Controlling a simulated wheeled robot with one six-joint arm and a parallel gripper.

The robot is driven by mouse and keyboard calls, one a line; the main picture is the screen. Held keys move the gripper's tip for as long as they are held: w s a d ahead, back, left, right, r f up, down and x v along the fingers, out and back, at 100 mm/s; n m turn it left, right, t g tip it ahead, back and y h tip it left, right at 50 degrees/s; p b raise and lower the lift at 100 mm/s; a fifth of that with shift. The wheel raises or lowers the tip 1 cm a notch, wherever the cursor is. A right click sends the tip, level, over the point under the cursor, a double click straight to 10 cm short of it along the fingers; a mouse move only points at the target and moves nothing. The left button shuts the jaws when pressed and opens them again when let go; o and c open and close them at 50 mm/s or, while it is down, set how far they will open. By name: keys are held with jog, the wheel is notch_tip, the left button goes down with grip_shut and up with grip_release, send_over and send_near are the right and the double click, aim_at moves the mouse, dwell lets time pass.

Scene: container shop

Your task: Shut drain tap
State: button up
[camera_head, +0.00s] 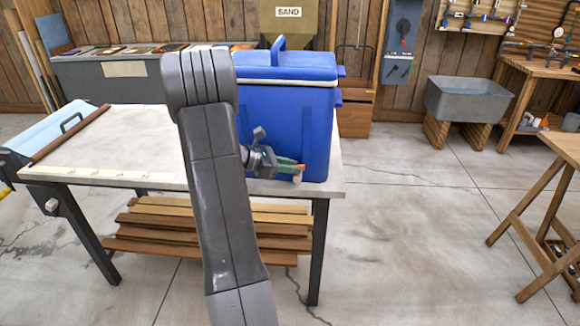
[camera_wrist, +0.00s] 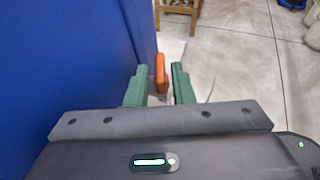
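A blue cooler (camera_head: 285,110) with a lid and carry handle stands on the near right part of the table. Its drain tap has an orange lever (camera_head: 300,167) and a pale spout (camera_head: 297,177) low on the cooler's front. In the wrist view the orange lever (camera_wrist: 160,72) stands upright between the lines of my two green fingers, with gaps on both sides. My gripper (camera_wrist: 158,86) is open, and it also shows beside the tap in the head view (camera_head: 288,167). My fingers partly hide the spout, and I cannot tell whether they touch the tap.
The cooler's blue wall (camera_wrist: 70,70) is close on the left of my gripper in the wrist view. The table (camera_head: 110,145) has planks (camera_head: 200,225) on its lower shelf. A grey tub (camera_head: 467,98) and a wooden trestle (camera_head: 545,215) stand right. The floor between is clear.

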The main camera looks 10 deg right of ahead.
jog(key=shift+o, duration=0.6)
jog(key=w+v, duration=0.1)
jog(key=v, duration=1.2)
jog(key=shift+s+a+r, duration=0.2)
jog(key=shift+s+a, duration=0.15)
jog(key=shift+s, duration=0.15)
jog(key=shift+o, duration=0.2)
